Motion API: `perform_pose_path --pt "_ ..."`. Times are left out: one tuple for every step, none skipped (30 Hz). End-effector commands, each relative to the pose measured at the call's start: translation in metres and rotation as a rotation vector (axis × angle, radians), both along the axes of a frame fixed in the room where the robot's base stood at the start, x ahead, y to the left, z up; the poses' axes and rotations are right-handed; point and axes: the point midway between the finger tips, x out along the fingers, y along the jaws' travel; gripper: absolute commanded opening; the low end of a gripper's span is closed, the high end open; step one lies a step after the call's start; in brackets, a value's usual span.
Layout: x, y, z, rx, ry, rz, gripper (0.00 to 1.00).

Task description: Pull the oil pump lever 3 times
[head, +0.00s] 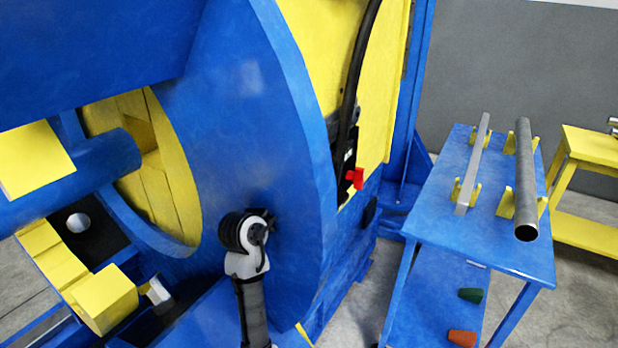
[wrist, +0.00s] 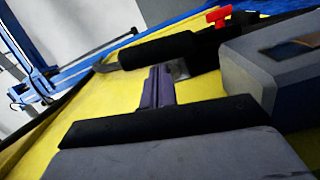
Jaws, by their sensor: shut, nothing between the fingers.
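In the wrist view my gripper (wrist: 160,75) is shut, with nothing between its fingers. Its fingertips point at a black cylindrical part (wrist: 155,50), which looks like the lever's grip. The tips look close to it, but I cannot tell whether they touch. A small red handle (wrist: 218,15) stands beyond its right end. In the head view the black pump unit (head: 345,155) with the red handle (head: 355,178) sits on the positioner's right side. A long curved black bar or hose (head: 358,65) rises from it. My fingers are hidden in the head view.
The big blue disc (head: 230,110) of the positioner stands left of the pump. A grey box (wrist: 270,60) is close at the right of the wrist view. A blue table (head: 525,262) bearing a bar and a pipe (head: 526,180) stands to the right.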

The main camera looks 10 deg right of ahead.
Motion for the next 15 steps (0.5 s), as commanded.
perform_pose_path --pt "-0.003 -0.004 0.0 0.019 -0.019 -0.004 0.0" --pt "-0.005 -0.005 0.0 0.032 -0.033 -0.004 0.0" --pt "-0.006 -0.007 0.0 0.052 -0.052 -0.004 0.0" --pt "-0.008 -0.009 0.0 0.067 -0.067 -0.005 0.0" --pt "-0.01 -0.01 0.0 0.083 -0.083 -0.005 0.0" --pt "-0.012 -0.013 0.0 0.106 -0.107 -0.005 0.0" --pt "-0.014 -0.014 -0.001 0.123 -0.125 -0.004 0.0" --pt "-0.015 -0.016 -0.001 0.139 -0.14 -0.004 0.0" --pt "-0.018 -0.018 -0.002 0.161 -0.161 -0.005 0.0" --pt "-0.019 -0.02 -0.002 0.178 -0.178 -0.005 0.0" --pt "-0.021 -0.021 -0.002 0.193 -0.193 -0.005 0.0" --pt "-0.023 -0.023 -0.003 0.214 -0.214 -0.005 0.0" --pt "-0.024 -0.025 -0.003 0.228 -0.228 -0.005 0.0" --pt "-0.026 -0.026 -0.004 0.241 -0.242 -0.006 0.0" --pt "-0.027 -0.028 -0.004 0.258 -0.258 -0.006 0.0"
